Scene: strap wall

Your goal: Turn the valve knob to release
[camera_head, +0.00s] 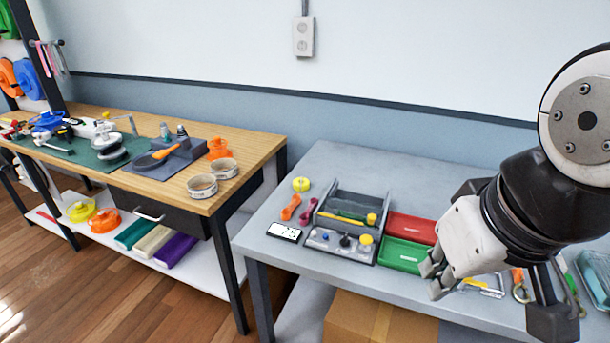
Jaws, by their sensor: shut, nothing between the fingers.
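A small grey control panel (334,248) sits at the front of a dark grey organiser on the grey table. It carries several small knobs, among them a dark one (345,241) and a yellow one (365,239). I cannot tell which of them, if any, is the valve knob, nor how it is turned. My gripper (434,275) is shut and empty. It hangs to the right of the panel, by the near right corner of the green tray, apart from the knobs.
Red (411,228) and green (403,256) trays lie between panel and gripper. A phone (284,232) and a yellow roll (301,184) lie left. Tools and a clear bin (597,275) are right. A wooden workbench (255,143) with spools and tools stands left. The table's back is clear.

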